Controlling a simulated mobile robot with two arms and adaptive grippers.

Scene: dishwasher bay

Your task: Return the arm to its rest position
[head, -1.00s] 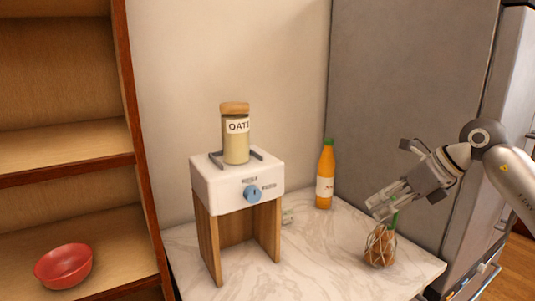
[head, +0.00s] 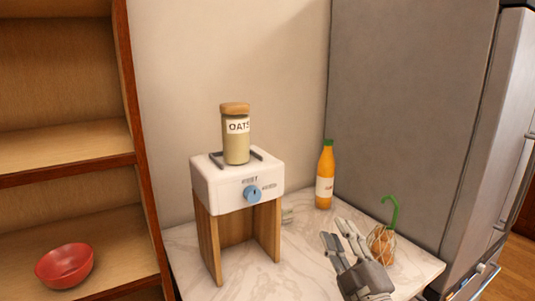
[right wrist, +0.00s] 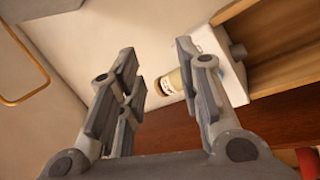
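My right gripper (head: 343,242) is low in the head view, in front of the marble counter's right part. Its fingers point up and are apart, with nothing between them. In the right wrist view the gripper (right wrist: 155,62) also shows spread fingers and an empty gap. My left gripper is not in view.
A net bag of brown items with a green handle (head: 382,245) stands just right of the gripper. An orange bottle (head: 325,178) stands behind. An oats jar (head: 236,140) sits on a white dispenser (head: 222,188). A red bowl (head: 64,265) is on the left shelf. A grey fridge (head: 420,110) stands right.

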